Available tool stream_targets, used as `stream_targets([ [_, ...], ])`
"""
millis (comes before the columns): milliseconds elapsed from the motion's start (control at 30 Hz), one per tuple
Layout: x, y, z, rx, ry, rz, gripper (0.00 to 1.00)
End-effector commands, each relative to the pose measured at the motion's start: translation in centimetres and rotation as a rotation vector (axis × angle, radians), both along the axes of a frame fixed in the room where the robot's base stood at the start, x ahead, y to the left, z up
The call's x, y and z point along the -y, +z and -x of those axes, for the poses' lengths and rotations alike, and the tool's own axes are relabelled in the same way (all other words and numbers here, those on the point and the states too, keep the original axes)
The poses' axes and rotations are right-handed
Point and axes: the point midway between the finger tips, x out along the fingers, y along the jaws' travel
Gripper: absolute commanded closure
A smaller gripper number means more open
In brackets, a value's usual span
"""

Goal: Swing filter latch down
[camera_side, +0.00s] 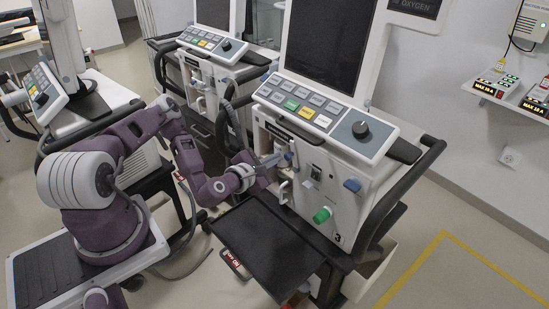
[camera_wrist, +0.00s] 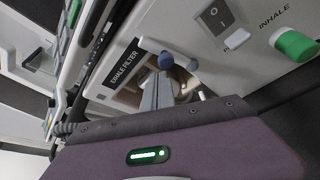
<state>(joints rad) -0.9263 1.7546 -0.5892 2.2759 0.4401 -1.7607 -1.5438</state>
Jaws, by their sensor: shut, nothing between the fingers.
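My gripper (camera_side: 275,160) is at the front of the ventilator numbered 3, at the filter opening. In the wrist view its grey fingers (camera_wrist: 156,92) are together, with nothing visible held between them. A blue round knob (camera_wrist: 166,61), which looks like the end of the filter latch, shows right at the fingertips; I cannot tell whether they touch. The label "EXHALE FILTER" (camera_wrist: 124,63) is left of the knob. Pale filter parts (camera_wrist: 190,88) show behind the fingers, partly hidden by them and my wrist.
A green INHALE knob (camera_side: 321,215) and a blue knob (camera_side: 352,185) stick out of the same front panel. A black tray (camera_side: 265,245) lies below the opening. Black handrails (camera_side: 400,195) flank the machine. Another ventilator (camera_side: 205,75) stands behind to the left.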

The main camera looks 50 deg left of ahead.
Motion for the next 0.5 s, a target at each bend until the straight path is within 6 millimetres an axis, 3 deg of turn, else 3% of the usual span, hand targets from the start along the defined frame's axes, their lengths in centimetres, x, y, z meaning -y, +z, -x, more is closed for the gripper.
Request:
stream_targets([
  [300, 1.4, 1.6, 4.9, 0.005, 0.001, 0.003, 1.0],
  [500, 1.5, 2.0, 5.9, 0.008, 0.005, 0.0, 1.0],
])
